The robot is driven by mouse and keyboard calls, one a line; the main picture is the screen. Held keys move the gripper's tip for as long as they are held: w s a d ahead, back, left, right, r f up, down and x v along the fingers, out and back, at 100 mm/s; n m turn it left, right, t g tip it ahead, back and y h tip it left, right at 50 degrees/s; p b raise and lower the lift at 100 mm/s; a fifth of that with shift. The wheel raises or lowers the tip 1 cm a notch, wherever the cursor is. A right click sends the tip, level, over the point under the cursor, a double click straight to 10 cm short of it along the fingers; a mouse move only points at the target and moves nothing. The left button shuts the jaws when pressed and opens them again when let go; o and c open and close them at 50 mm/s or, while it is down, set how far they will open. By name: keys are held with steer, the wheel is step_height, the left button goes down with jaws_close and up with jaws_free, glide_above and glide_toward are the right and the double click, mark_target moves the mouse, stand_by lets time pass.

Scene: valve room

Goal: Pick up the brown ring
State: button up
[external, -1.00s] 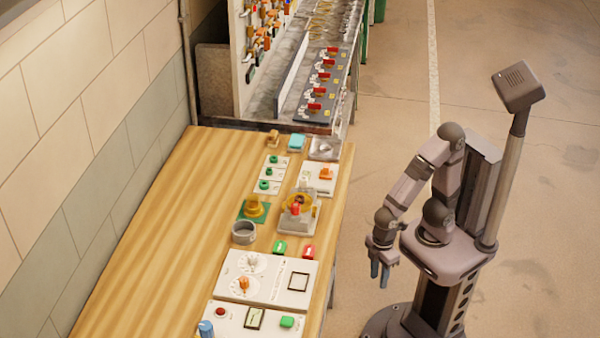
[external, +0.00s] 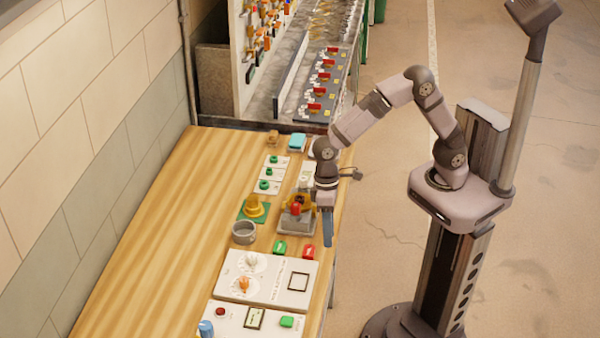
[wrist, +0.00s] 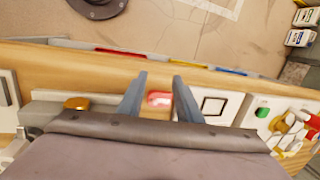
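A small brown object (external: 273,137) sits at the far end of the wooden bench in the external view. It may be the brown ring, but it is too small to make out a hole. My gripper (external: 328,242) hangs fingers down at the bench's right edge, well nearer the camera than the brown object. In the wrist view my gripper (wrist: 159,80) has its two fingers apart with nothing held.
White control panels (external: 268,278) lie at the near end. The bench's left side is clear wood (external: 165,240).

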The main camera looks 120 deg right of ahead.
mark_target(300, 199)
steer(key=d+r+n+p, duration=0.1)
steer(key=d+r+n, duration=0.1)
steer(key=d, duration=0.3)
steer(key=s+d+r+n+h+p, duration=0.1)
steer(key=d+r+n, duration=0.2)
steer(key=d+r, duration=0.1)
steer(key=s+d+r+n+h+p, duration=0.1)
steer(key=d+r+n, duration=0.1)
steer(key=d+r, duration=0.2)
steer(key=shift+s+d+n+t, duration=0.1)
steer(key=shift+d+n+t, duration=0.25)
steer(key=shift+d, duration=0.8)
steer(key=shift+n+h, duration=0.25)
steer(key=shift+h, duration=0.05)
steer(key=shift+w+d+f+p, duration=0.15)
steer(key=shift+f+p, duration=0.45)
steer(key=shift+f, duration=0.55)
steer(key=shift+w+d+f+p, duration=0.15)
steer(key=shift+f+p, duration=0.4)
steer(key=shift+f, duration=0.6)
steer(key=shift+w+f+p, duration=0.15)
steer(key=shift+f+p, duration=0.45)
steer(key=shift+f, duration=0.55)
steer(key=c, duration=0.8)
